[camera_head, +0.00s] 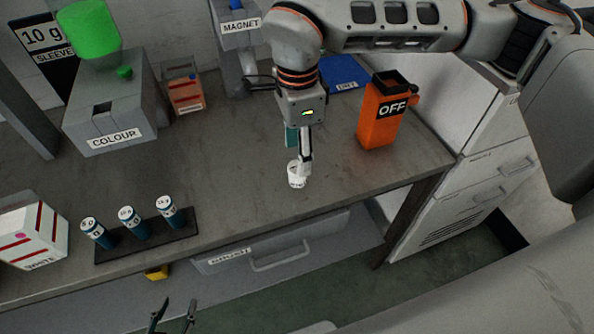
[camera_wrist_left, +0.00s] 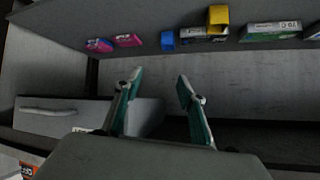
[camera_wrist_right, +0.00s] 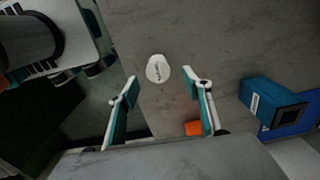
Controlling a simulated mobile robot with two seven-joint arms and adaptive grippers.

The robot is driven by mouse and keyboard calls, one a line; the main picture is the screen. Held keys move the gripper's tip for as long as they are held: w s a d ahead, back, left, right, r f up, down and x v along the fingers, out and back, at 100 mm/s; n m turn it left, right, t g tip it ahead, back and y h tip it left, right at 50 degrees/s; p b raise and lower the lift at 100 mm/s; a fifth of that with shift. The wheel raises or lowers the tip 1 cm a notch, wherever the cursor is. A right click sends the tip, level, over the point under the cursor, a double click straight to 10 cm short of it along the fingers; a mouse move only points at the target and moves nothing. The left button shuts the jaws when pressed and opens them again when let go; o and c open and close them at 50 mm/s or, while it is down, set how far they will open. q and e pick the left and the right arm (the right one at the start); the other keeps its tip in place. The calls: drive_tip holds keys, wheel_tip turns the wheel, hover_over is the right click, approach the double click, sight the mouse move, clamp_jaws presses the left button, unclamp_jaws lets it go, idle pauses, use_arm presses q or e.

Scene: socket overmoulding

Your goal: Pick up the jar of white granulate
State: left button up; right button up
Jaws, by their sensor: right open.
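A small white jar-like thing (camera_head: 297,181) with dark lettering, too small to read, stands on the grey bench near its front edge. In the right wrist view it (camera_wrist_right: 157,68) shows just beyond my fingertips, roughly centred between them. My right gripper (camera_head: 301,163) points down at it, and its fingers (camera_wrist_right: 161,82) are spread with nothing held. In the head view the right fingertips overlap the jar's top; I cannot tell whether they touch. My left gripper (camera_head: 174,318) is open and empty in front of the bench; its spread fingers (camera_wrist_left: 158,74) show in the left wrist view.
A rack (camera_head: 148,236) with blue tubes and a box labelled WHITE (camera_head: 32,235) are at left. A COLOUR machine (camera_head: 108,105) stands behind. Bench around the jar is clear. Small boxes (camera_wrist_left: 270,31) show in the left wrist view.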

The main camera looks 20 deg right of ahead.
sight(296, 183)
drive_tip(key=f, duration=0.7)
drive_tip(key=shift+s+a+b, duration=0.15)
drive_tip(key=shift+s+b, duration=0.05)
drive_tip(key=shift+b, duration=0.1)
drive_tip(key=shift+r, duration=0.1)
drive_tip(key=c, duration=1.2)
